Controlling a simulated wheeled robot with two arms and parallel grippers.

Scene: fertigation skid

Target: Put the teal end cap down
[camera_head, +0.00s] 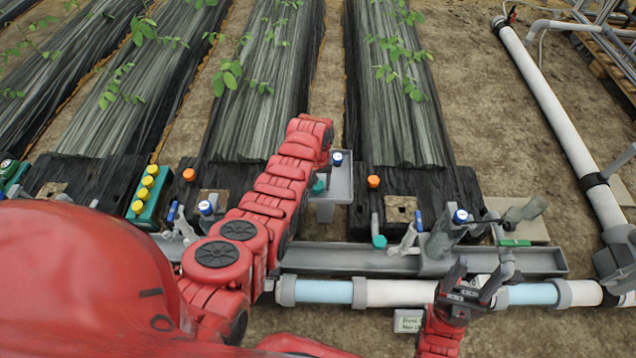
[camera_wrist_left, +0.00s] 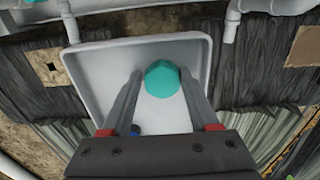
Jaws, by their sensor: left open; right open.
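The teal end cap (camera_wrist_left: 162,78) lies in a light grey tray (camera_wrist_left: 100,62), seen in the left wrist view. In the head view the cap (camera_head: 318,186) shows partly behind my left arm, on the tray (camera_head: 341,186). My left gripper (camera_wrist_left: 161,84) is open, with a finger on each side of the cap; whether either touches it I cannot tell. The left fingers are hidden behind the arm in the head view. My right gripper (camera_head: 469,284) is open and empty at the lower right, over the pipe.
A blue-topped piece (camera_head: 337,158) is also in the tray. Another teal cap (camera_head: 379,241) is at the grey trough (camera_head: 335,260). Orange caps (camera_head: 373,181) sit on the dark bed ends. A white-and-blue pipe (camera_head: 390,292) runs along the front.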

